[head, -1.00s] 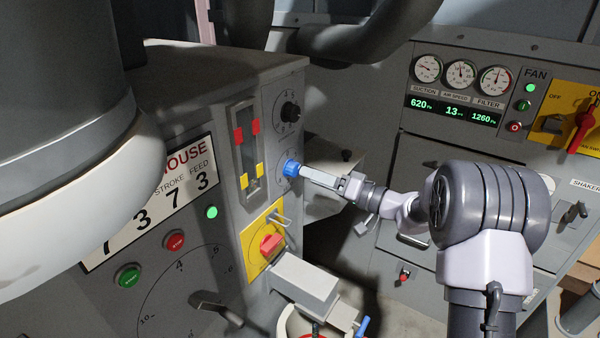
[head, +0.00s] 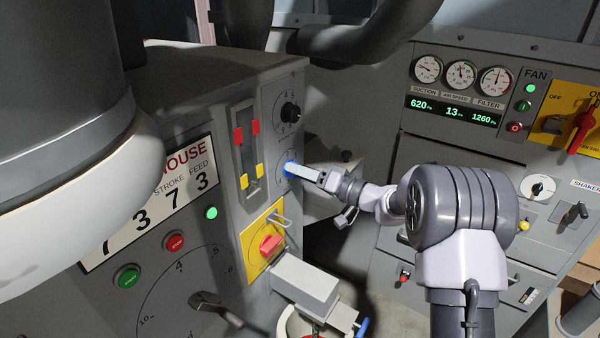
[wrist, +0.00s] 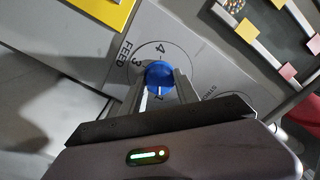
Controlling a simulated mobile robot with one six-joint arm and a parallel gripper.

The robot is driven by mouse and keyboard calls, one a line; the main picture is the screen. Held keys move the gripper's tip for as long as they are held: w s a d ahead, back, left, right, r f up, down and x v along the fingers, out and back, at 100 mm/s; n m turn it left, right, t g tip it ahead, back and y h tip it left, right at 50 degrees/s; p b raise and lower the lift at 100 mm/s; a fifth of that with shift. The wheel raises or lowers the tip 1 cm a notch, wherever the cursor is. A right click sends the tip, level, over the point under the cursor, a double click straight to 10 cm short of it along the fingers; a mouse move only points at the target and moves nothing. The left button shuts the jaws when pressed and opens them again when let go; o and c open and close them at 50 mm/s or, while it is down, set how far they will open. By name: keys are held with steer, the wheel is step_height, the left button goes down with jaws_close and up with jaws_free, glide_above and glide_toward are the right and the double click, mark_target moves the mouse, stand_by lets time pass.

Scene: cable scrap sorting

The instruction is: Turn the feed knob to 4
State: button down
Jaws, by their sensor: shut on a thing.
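The blue feed knob (head: 289,167) is on the grey cabinet's side face, below a black knob. In the wrist view the round blue knob (wrist: 160,74) sits inside a printed dial circle beside the word FEED. The numbers 3 and 4 show on the dial, with 4 just beyond the knob. My gripper (head: 294,169) reaches it from the right. In the wrist view its two fingers (wrist: 157,82) lie on either side of the knob, shut on it. A pale mark shows on the knob's near side, but I cannot tell its exact setting. The fingers hide part of the dial.
A black knob (head: 290,111) is above. A slotted panel with red and yellow tabs (head: 246,150) and a red switch on a yellow plate (head: 270,244) are to the left. A grey box-shaped part (head: 304,284) juts out below. The fan cabinet (head: 420,150) stands behind right.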

steer(key=shift+m, duration=0.3)
steer(key=shift+m+p, duration=6.75)
steer(key=shift+m, duration=11.05)
steer(key=c, duration=0.9)
jaws_free()
